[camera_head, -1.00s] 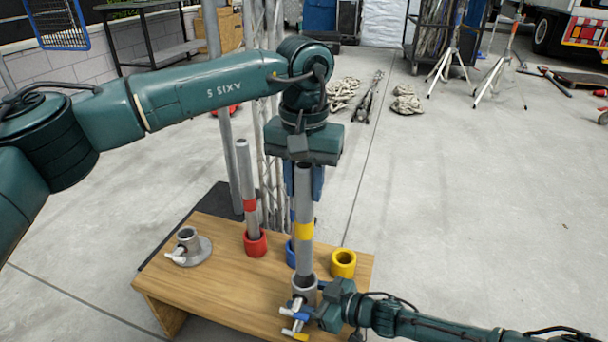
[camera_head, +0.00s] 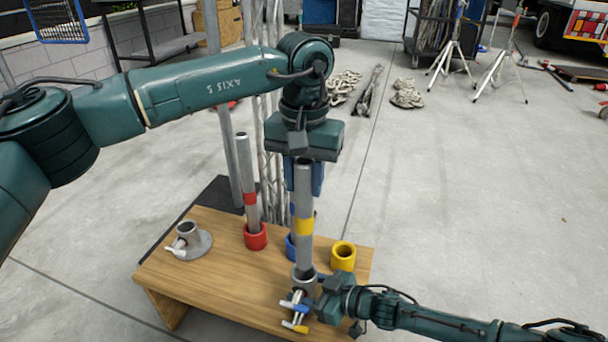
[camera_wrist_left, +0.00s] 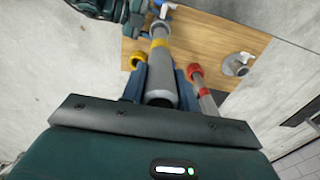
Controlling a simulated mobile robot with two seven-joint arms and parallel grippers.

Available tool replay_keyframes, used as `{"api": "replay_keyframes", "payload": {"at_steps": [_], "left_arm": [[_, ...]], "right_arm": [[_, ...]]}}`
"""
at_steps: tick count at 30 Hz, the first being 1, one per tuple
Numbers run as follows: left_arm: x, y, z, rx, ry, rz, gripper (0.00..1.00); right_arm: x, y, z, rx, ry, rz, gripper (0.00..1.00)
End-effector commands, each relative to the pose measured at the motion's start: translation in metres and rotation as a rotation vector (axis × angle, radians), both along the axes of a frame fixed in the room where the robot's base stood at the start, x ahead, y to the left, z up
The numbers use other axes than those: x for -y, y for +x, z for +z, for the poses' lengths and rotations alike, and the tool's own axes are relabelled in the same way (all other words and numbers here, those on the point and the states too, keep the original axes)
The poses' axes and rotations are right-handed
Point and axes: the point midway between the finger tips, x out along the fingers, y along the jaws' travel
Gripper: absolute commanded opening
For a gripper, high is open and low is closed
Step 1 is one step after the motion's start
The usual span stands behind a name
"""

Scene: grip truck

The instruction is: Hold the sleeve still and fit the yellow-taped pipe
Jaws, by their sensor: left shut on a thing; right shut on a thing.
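The grey yellow-taped pipe (camera_head: 304,248) stands upright in the head view. My left gripper (camera_head: 304,182) is shut on its upper part. In the left wrist view the pipe (camera_wrist_left: 160,75) runs away between the blue fingers. The grey sleeve (camera_head: 303,281) is at the pipe's lower end, above the table's front part. The pipe's end appears to be at or inside the sleeve's mouth; how deep cannot be told. The sleeve has small blue and yellow handles below its rim. My right gripper (camera_head: 316,298) is shut on the sleeve from the right, its jaws partly hidden.
The wooden table (camera_head: 225,290) bears an empty yellow holder (camera_head: 343,256), a red holder (camera_head: 255,237) with a red-taped pipe (camera_head: 247,180), a blue holder (camera_head: 290,247) partly hidden behind the pipe, and a flanged base (camera_head: 190,241). A truss stands behind.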

Motion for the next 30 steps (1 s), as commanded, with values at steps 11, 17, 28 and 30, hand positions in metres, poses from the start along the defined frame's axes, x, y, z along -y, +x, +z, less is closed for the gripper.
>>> {"api": "replay_keyframes", "payload": {"at_steps": [11, 17, 28, 30], "left_arm": [[0.000, 0.000, -0.011, 0.000, -0.001, 0.000, 0.00], [0.000, 0.000, -0.017, 0.000, -0.001, 0.000, 0.00], [0.000, 0.000, -0.028, 0.000, 0.000, 0.000, 0.00], [0.000, 0.000, -0.029, 0.000, 0.000, 0.000, 0.00]], "right_arm": [[0.001, 0.000, 0.000, -0.001, -0.001, -0.001, 0.10], [0.001, 0.000, 0.000, -0.001, -0.001, -0.001, 0.10], [0.001, 0.000, 0.000, -0.001, -0.001, -0.001, 0.10], [0.001, 0.000, 0.000, -0.001, -0.001, -0.001, 0.10]]}}
